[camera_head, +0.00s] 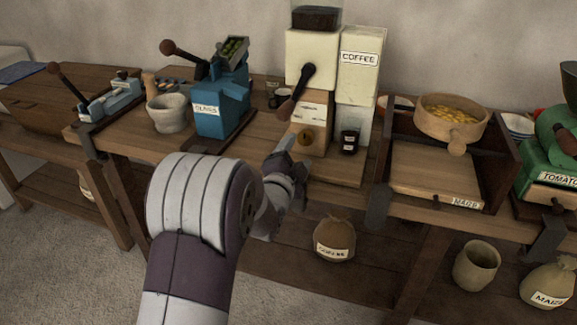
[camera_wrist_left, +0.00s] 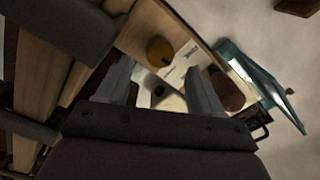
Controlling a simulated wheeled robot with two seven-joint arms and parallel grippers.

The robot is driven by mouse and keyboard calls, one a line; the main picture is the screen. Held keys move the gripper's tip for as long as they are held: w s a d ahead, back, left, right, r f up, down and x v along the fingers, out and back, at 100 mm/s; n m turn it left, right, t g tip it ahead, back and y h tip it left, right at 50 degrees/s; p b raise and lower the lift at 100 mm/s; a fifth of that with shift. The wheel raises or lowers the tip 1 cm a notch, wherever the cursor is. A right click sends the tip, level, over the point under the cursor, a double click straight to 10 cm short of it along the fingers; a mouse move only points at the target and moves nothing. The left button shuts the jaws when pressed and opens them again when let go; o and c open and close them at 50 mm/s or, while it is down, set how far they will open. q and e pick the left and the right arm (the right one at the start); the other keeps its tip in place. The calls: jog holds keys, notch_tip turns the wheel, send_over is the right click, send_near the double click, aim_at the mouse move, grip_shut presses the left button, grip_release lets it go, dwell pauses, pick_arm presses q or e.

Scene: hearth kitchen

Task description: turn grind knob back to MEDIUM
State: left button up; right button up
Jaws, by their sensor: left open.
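The coffee grinder (camera_head: 312,60) is a tall cream box with a wooden lower front and a dark crank with a brown handle. The round ochre grind knob (camera_head: 306,137) sits low on that front, beside a pale label plate whose marks are too small to read. My left gripper (camera_head: 290,158) is just in front of and below the knob. In the left wrist view the gripper (camera_wrist_left: 158,66) is open and empty, with the knob (camera_wrist_left: 160,51) beyond the fingertips, nearer the left finger. The brown crank handle (camera_wrist_left: 226,91) is beyond the right finger. My right gripper is out of view.
A blue mill (camera_head: 221,108) and a stone mortar (camera_head: 170,113) stand left of the grinder. A small dark jar (camera_head: 349,142) stands close on its right. A wooden sifter box with a bowl (camera_head: 452,118) is further right. A coffee sack (camera_head: 334,238) sits on the lower shelf.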

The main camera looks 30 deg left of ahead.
pick_arm(q)
jog(key=v, duration=0.6)
jog(key=shift+s+p, duration=0.35)
jog(key=shift+p, duration=0.05)
jog(key=s+d+f+n+g+h, duration=0.1)
jog(key=s+f+n+g, duration=0.25)
jog(key=f+g, duration=0.2)
jog(key=s+d+f+n+g+h, duration=0.1)
jog(key=s+f+n+g, duration=0.3)
jog(key=f, duration=0.3)
jog(key=s+d+f+n+g+h, duration=0.2)
jog(key=s+d+g, duration=0.55)
jog(key=d, duration=0.35)
notch_tip(320, 180, up, 25)
jog(key=d+t+p, duration=0.1)
jog(key=p, duration=2.4)
jog(key=shift+s, duration=0.35)
